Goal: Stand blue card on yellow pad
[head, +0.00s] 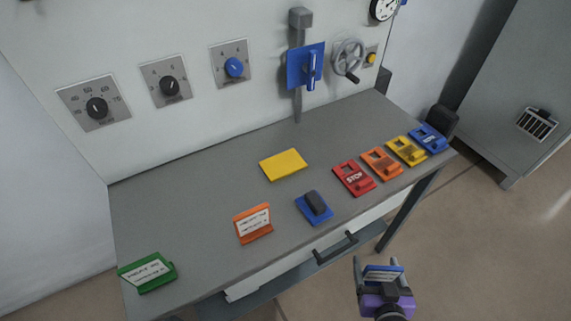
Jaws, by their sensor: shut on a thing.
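The yellow pad (284,164) lies flat and bare in the middle of the grey table. My gripper (381,268) is in front of the table's near edge, at the lower right of the drawer handle. It is shut on the blue card (384,273), which has a white label with print too small to read. The card is held clear of the table, well to the lower right of the yellow pad. Part of the card is hidden by the gripper's fingers and purple body.
On the table (190,205) stand an orange card (253,223) and a green card (148,272). A blue pad with a black block (315,206) lies between gripper and yellow pad. Several coloured switch plates (354,177) line the right. A drawer handle (336,247) juts out in front.

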